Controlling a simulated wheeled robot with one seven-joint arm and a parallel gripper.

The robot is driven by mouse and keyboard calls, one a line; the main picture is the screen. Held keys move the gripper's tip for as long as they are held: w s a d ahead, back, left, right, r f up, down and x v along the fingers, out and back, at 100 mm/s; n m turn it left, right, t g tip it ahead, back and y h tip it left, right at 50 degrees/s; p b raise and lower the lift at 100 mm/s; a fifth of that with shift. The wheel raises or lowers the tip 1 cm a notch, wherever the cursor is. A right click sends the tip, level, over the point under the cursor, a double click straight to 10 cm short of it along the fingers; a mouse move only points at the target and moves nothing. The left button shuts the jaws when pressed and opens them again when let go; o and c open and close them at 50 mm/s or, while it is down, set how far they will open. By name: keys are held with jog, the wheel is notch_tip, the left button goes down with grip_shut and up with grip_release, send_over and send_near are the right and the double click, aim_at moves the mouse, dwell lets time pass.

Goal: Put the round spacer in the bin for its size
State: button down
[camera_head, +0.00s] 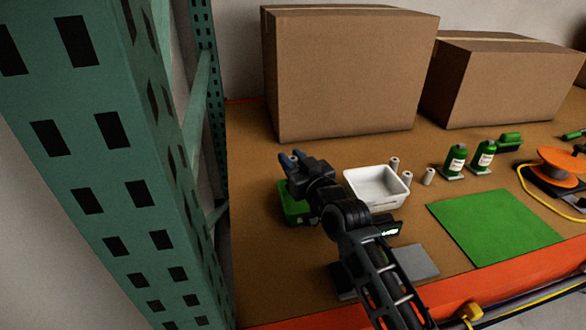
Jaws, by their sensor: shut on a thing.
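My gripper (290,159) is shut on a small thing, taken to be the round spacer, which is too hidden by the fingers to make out. The gripper is above the back part of a green bin (288,212), which my wrist partly covers. A white bin (376,203) stands just right of the green one, and its visible inside looks empty. Several small pale cylinders, one of them here (429,176), stand on the shelf behind and right of the white bin.
A green upright post (105,150) bounds the left side. Large cardboard boxes (345,80) stand behind. Green bottles (455,160), a green mat (495,226) and an orange reel (562,162) lie to the right. A grey plate (415,262) is near the front edge.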

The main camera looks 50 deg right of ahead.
notch_tip(320, 180, down, 3)
jog(key=shift+r, duration=0.15)
